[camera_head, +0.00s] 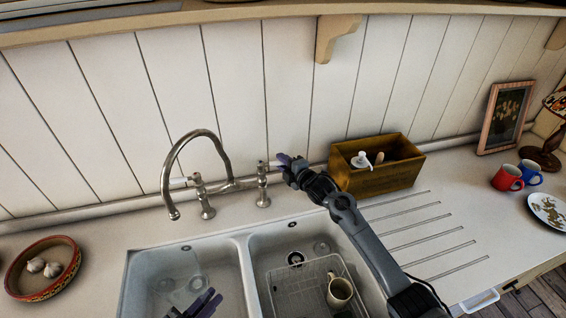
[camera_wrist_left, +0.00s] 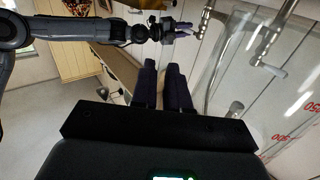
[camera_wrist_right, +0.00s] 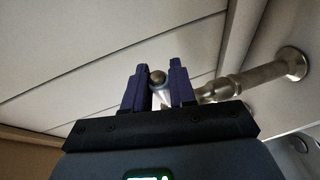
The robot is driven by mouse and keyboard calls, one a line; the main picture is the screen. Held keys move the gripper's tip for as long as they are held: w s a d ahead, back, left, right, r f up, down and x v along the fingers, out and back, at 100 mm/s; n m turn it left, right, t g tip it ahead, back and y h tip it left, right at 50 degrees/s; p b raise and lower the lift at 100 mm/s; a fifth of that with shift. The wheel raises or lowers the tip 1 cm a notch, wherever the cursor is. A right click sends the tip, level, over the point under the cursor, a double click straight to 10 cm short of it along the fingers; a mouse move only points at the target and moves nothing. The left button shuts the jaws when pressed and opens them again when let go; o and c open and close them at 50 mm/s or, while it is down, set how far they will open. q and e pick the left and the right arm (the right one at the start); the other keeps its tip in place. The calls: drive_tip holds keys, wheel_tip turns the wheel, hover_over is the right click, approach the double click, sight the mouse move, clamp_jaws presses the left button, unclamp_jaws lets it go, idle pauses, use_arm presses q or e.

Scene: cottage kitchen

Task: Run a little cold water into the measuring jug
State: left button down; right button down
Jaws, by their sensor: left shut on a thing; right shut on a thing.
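The measuring jug (camera_wrist_left: 283,136) is clear with red markings and fills the right of the left wrist view. In the head view its faint outline (camera_head: 180,284) shows in the left basin. My left gripper (camera_head: 208,300) is low at that basin, shut on the jug; the gripped part is hard to make out. The tap spout (camera_head: 173,212) arches over the left basin; I see no clear stream. My right gripper (camera_head: 284,160) is shut on the right tap lever (camera_wrist_right: 158,77), whose round end shows between the fingers. The left tap lever (camera_head: 178,183) is white-tipped and free.
The right basin holds a wire rack (camera_head: 288,293) with a mug (camera_head: 340,291). A wooden box (camera_head: 372,178) with a pump bottle stands right of the tap, close to my right arm. A garlic bowl (camera_head: 44,268) sits left of the sink. The ridged drainer on the right is clear.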

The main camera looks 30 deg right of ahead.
drive_tip(key=s+a+m+g+h, duration=0.5)
drive_tip(key=m+h, duration=0.7)
drive_tip(key=h, duration=0.3)
drive_tip(key=shift+a+f+m+g, duration=0.25)
drive_tip(key=shift+a+m+g, duration=0.2)
drive_tip(key=shift+g, duration=0.95)
drive_tip(key=shift+a, duration=0.1)
drive_tip(key=c, duration=1)
unclamp_jaws()
drive_tip(key=shift+a+r, duration=0.1)
drive_tip(key=shift+r, duration=0.2)
